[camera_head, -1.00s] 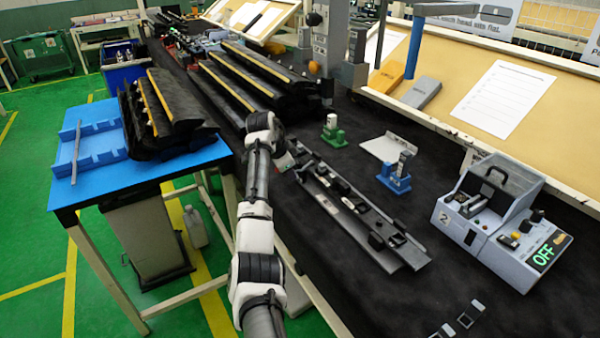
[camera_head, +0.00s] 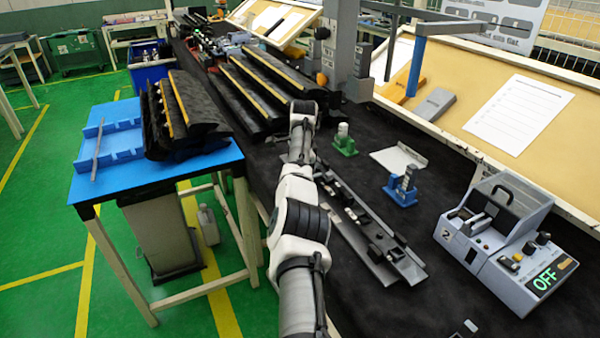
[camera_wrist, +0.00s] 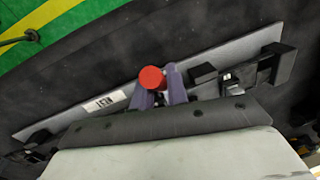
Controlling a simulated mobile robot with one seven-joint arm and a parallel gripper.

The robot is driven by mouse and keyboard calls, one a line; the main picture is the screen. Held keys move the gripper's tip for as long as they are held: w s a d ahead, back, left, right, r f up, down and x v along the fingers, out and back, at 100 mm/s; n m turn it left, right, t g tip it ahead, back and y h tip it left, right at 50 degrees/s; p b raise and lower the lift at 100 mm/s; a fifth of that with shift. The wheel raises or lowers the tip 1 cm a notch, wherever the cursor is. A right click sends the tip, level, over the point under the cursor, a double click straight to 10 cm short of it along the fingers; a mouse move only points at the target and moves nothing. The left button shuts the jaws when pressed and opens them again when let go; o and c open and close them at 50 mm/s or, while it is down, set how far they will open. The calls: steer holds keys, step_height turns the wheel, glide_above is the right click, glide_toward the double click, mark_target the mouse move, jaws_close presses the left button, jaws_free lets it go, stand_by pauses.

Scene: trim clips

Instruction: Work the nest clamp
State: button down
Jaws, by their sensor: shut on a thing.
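The nest is a long grey rail (camera_head: 382,274) with black fittings, lying on the dark bench right of my arm in the head view. In the wrist view, the grey nest plate (camera_wrist: 222,52) runs diagonally and carries a white label reading NEST (camera_wrist: 105,102). A red round knob (camera_wrist: 152,78), which looks like the clamp's handle end, sits between the purple-grey fingers of my gripper (camera_wrist: 160,92). My gripper is shut on it. A black block and bracket (camera_wrist: 275,62) stand on the plate to the right. My arm hides the gripper in the head view.
A grey machine (camera_head: 500,235) with an OFF display stands at the right. Green (camera_head: 345,146) and blue (camera_head: 401,194) fixtures stand beyond the rail. Long black trim parts (camera_head: 235,85) lie behind my arm. A blue-topped table (camera_head: 110,182) is at the left.

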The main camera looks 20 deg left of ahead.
steer(key=shift+d, duration=0.1)
stand_by(0.4)
steer(key=c, duration=1.4)
jaws_free()
steer(key=shift+f, duration=0.1)
